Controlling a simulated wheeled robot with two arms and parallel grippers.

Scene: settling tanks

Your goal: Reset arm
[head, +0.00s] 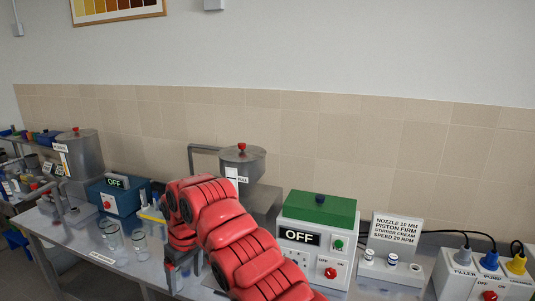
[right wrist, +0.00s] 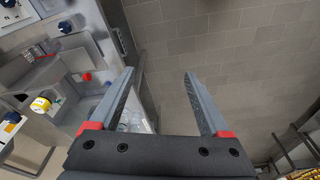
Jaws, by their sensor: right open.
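My right arm, in red covers, reaches up from the bottom of the head view and bends down at the wrist. My right gripper (head: 184,268) hangs at the front edge of the bench, left of the arm. In the right wrist view the right gripper (right wrist: 159,78) is open, its two grey fingers wide apart with nothing between them but the background of grey tiles. My left arm and gripper are not in view.
The steel bench (head: 92,252) carries glass beakers (head: 139,240), a blue OFF box (head: 117,197), a steel vessel (head: 242,163), a green-topped OFF machine (head: 318,235), a settings sign (head: 395,234) and a white plug box (head: 482,275). My arm hides part of the middle.

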